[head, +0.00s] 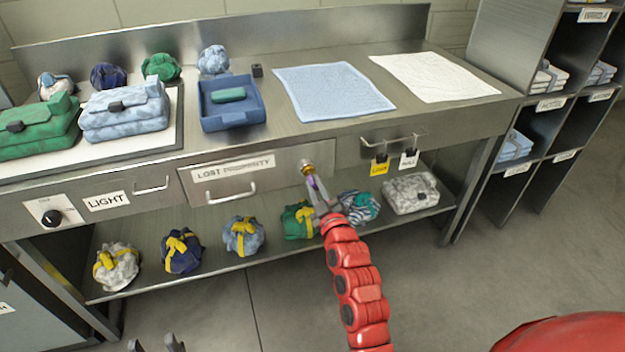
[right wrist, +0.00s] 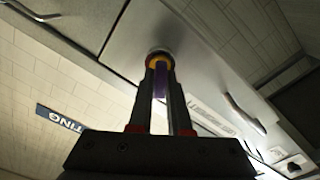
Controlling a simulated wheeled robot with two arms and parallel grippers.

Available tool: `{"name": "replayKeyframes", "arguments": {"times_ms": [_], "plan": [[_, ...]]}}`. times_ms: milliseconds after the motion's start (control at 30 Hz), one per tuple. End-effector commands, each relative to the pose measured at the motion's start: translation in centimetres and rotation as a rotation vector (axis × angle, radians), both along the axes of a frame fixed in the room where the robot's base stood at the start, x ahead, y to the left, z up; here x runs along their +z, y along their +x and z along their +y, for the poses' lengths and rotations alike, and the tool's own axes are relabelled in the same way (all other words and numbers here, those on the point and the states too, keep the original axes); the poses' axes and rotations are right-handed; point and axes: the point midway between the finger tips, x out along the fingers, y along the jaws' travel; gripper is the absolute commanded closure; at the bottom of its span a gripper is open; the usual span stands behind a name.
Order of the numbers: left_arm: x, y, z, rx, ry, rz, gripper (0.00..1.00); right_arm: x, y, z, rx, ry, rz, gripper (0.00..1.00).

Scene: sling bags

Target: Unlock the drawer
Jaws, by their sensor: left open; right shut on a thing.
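The drawer (head: 222,187) labelled LOST PROPERTY is closed under the counter. A round brass lock (head: 306,167) sits at the right end of its front. My right gripper (head: 318,193) is shut on a purple key (head: 313,183) and points it at the lock. In the right wrist view the purple key (right wrist: 160,83) stands between the fingers, its front end at the brass lock ring (right wrist: 158,60). How deep it sits is hidden. My left gripper (head: 157,343) is open and empty at the bottom edge, far from the drawer.
A yellow tag (head: 379,168) and a white tag (head: 409,159) hang from a rail right of the drawer. Several tied bundles and a folded bag (head: 410,193) lie on the lower shelf. A blue tray (head: 232,118) and cloths lie on the counter (head: 330,138).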

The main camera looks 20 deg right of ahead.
Motion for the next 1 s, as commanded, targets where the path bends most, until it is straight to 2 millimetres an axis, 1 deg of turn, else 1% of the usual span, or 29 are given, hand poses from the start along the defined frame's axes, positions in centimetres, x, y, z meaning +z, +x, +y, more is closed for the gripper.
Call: {"name": "replayKeyframes", "arguments": {"times_ms": [67, 200, 267, 533, 567, 700, 767, 800, 967, 1000], "plan": [[-0.05, 0.00, 0.00, 0.000, 0.000, 0.000, 0.50, -0.06, 0.00, -0.02, 0.001, 0.026, 0.002, 1.00], [-0.27, -0.01, 0.00, 0.000, 0.000, 0.000, 0.50, -0.14, 0.00, -0.06, 0.013, 0.256, 0.010, 1.00], [-0.28, -0.01, 0.00, 0.000, 0.000, 0.000, 0.50, -0.12, 0.00, -0.05, 0.016, 0.315, 0.013, 1.00], [-0.27, -0.01, -0.01, 0.000, 0.000, 0.000, 0.50, -0.11, 0.00, -0.01, 0.019, 0.343, 0.014, 1.00], [-0.31, 0.00, 0.00, 0.000, 0.000, 0.000, 0.50, -0.13, 0.00, -0.04, 0.019, 0.372, 0.015, 1.00], [-0.43, 0.00, 0.00, 0.000, 0.000, 0.000, 0.50, -0.10, -0.02, -0.12, 0.029, 0.591, 0.020, 1.00], [-0.43, 0.00, 0.00, 0.000, 0.000, 0.000, 0.50, -0.07, -0.01, -0.06, 0.033, 0.646, 0.022, 1.00], [-0.41, 0.00, 0.00, 0.000, 0.000, 0.000, 0.50, -0.07, -0.02, -0.01, 0.035, 0.643, 0.023, 0.78], [-0.41, 0.00, 0.00, 0.000, 0.000, 0.000, 0.50, -0.04, -0.01, 0.00, 0.034, 0.639, 0.022, 0.49], [-0.40, -0.01, 0.00, 0.000, 0.000, 0.000, 0.50, -0.04, -0.01, 0.00, 0.034, 0.638, 0.022, 0.48]]}}
